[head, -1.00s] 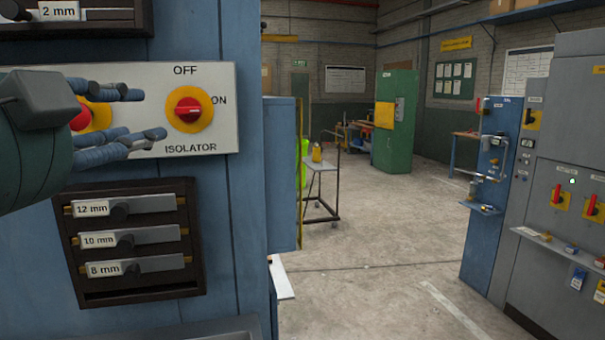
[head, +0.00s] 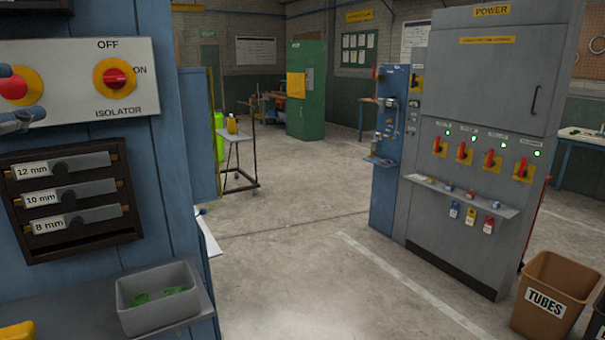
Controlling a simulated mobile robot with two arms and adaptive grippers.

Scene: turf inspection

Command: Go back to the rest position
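My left gripper (head: 19,93) shows only as blue-grey fingertips at the left edge of the head view. The rest of my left arm is out of the picture. My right gripper is not in view.
A dark rack (head: 22,205) holds gauges marked 12, 10 and 8 mm. Below is a grey bin (head: 158,312) with green pieces. A grey power cabinet (head: 480,80) and a brown tubes bin (head: 548,290) stand at right. The concrete floor (head: 300,265) between is clear.

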